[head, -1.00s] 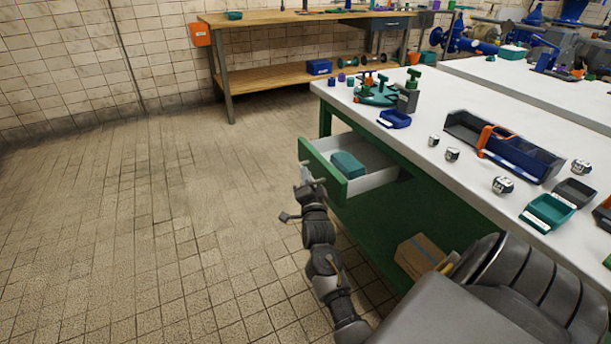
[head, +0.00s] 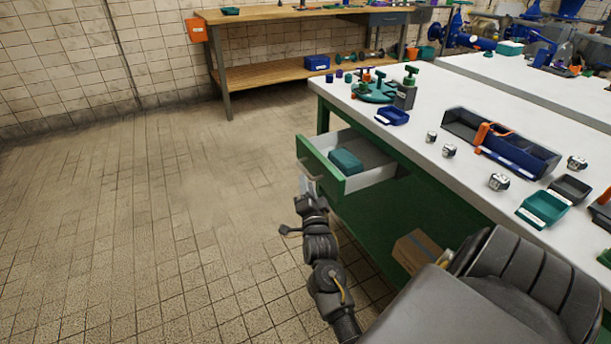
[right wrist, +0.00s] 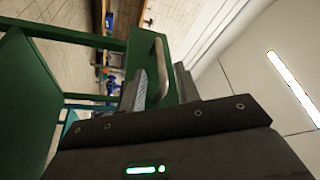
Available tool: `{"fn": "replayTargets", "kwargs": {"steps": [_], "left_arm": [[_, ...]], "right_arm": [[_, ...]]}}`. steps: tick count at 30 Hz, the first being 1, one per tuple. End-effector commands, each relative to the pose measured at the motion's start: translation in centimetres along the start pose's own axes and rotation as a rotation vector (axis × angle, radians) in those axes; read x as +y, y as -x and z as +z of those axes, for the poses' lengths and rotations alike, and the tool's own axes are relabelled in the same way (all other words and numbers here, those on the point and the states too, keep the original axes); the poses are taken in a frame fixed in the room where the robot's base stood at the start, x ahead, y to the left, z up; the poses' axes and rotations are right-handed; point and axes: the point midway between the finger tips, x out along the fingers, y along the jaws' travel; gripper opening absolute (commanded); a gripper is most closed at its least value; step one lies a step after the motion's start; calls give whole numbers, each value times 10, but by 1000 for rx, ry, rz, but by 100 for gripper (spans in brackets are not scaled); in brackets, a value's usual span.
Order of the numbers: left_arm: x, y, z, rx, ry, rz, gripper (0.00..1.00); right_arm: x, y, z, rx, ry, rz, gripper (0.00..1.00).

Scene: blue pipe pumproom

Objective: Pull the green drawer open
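The green drawer (head: 328,171) under the white-topped workbench stands pulled out, and its white inside shows. A teal box (head: 346,161) lies in it. The drawer's metal handle (head: 308,172) is on the front; it also shows in the right wrist view (right wrist: 161,68). My right gripper (head: 307,200) is just in front of and below the handle in the head view. In the right wrist view its two fingers (right wrist: 160,88) are spread, with the handle beyond and between them in the picture; the fingers do not touch it. My left gripper is out of view.
The white benchtop (head: 412,150) holds a blue tool tray (head: 500,144), a teal bin (head: 545,209) and small parts. A cardboard box (head: 415,252) sits below the bench. A wooden bench (head: 280,72) stands at the back. The tiled floor at left is clear.

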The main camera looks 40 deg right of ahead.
Motion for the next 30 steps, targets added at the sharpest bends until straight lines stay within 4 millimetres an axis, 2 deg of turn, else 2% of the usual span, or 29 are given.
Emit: {"fn": "replayTargets", "kwargs": {"steps": [3, 10, 15, 30], "left_arm": [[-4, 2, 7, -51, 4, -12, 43], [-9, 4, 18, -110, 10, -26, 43], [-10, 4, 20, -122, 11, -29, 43], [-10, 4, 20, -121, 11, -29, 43]], "right_arm": [[0, 24, 0, -1, 0, 2, 32], [0, 54, 0, -1, 1, 0, 32], [-1, 60, 0, 1, 0, -1, 32], [0, 59, 0, 1, 1, -1, 32]]}}
